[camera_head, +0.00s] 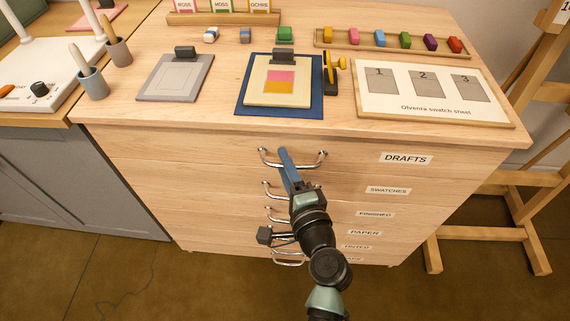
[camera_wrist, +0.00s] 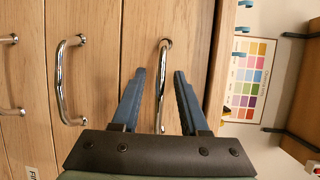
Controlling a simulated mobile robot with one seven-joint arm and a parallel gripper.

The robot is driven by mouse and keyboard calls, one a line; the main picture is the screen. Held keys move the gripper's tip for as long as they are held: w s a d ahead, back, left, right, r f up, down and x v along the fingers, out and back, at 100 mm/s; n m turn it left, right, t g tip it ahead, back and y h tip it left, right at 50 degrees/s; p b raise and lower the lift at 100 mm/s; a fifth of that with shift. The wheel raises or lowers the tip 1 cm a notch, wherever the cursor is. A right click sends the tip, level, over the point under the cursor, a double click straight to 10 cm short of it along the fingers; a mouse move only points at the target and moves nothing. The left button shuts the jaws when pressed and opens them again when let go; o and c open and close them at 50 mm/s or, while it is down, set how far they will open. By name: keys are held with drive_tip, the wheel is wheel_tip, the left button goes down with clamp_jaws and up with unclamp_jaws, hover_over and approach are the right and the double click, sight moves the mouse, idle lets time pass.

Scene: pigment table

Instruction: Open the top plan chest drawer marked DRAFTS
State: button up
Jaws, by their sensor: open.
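The top drawer of the wooden plan chest carries the DRAFTS label (camera_head: 406,158) at its right. Its front looks flush with the drawers below, so it appears shut. Its curved chrome handle (camera_head: 313,165) spans the middle of the front. My gripper (camera_head: 284,153) is at this handle, its blue fingers reaching up to it. In the wrist view, my gripper (camera_wrist: 160,72) is open, with one finger on each side of the top handle (camera_wrist: 162,90). Neither finger visibly presses on the bar. Part of the handle is hidden behind the fingers in the head view.
Lower drawers have similar handles, including the SWATCHES one (camera_wrist: 62,80). On the chest top lie a swatch sheet (camera_head: 432,108), a blue mat (camera_head: 241,105), a grey board (camera_head: 150,90) and a rack of colour blocks (camera_head: 350,52). A wooden easel (camera_head: 530,200) stands right.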

drive_tip(key=shift+w, duration=0.1)
clamp_jaws()
idle(1.4)
